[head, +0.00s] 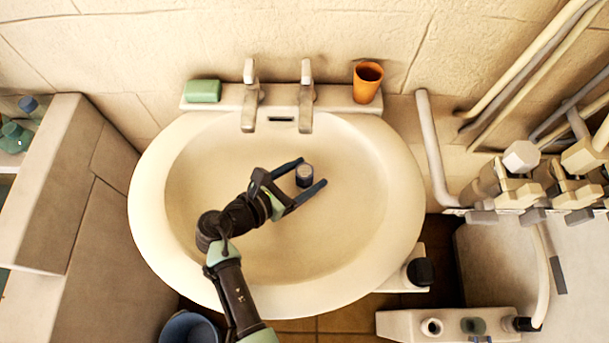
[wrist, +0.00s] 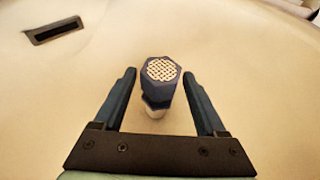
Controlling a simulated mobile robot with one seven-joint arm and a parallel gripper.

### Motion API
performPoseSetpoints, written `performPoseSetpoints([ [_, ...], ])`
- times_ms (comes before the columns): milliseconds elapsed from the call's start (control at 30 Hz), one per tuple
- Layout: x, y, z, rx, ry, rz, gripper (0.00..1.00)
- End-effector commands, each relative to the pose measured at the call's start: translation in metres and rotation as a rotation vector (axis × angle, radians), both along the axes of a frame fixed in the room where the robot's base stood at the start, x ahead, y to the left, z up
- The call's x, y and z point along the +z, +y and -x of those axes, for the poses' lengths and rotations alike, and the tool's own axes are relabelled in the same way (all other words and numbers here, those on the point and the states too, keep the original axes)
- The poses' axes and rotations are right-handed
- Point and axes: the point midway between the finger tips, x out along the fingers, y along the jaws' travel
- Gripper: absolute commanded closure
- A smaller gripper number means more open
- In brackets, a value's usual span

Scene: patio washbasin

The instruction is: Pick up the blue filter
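The blue filter (head: 304,175) is a small dark blue piece inside the pale washbasin (head: 360,210). In the wrist view the filter (wrist: 160,88) shows a hexagonal top with a pale perforated disc and a whitish lower end. My gripper (head: 308,173) is open, with one finger on either side of the filter. In the wrist view my gripper (wrist: 162,82) has a visible gap between each finger and the filter. I cannot tell how far the fingertips are above the basin floor.
Two taps (head: 250,97) (head: 306,97) stand at the basin's back edge, between a green soap bar (head: 203,91) and an orange cup (head: 367,82). A dark overflow slot (wrist: 54,30) is in the basin wall. Pipes and valves (head: 540,185) are at the right. The basin floor around the filter is clear.

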Motion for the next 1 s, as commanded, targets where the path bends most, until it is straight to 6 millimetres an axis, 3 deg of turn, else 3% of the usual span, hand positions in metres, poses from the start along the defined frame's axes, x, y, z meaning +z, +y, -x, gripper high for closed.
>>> performPoseSetpoints([
  [33,0.000,0.000,0.000,0.000,0.000,0.000,0.37],
  [400,0.000,0.000,0.000,0.000,0.000,0.000,1.00],
  [767,0.005,0.000,0.000,0.000,-0.002,-0.001,1.00],
  [1000,0.036,0.001,-0.001,0.000,-0.006,-0.003,1.00],
])
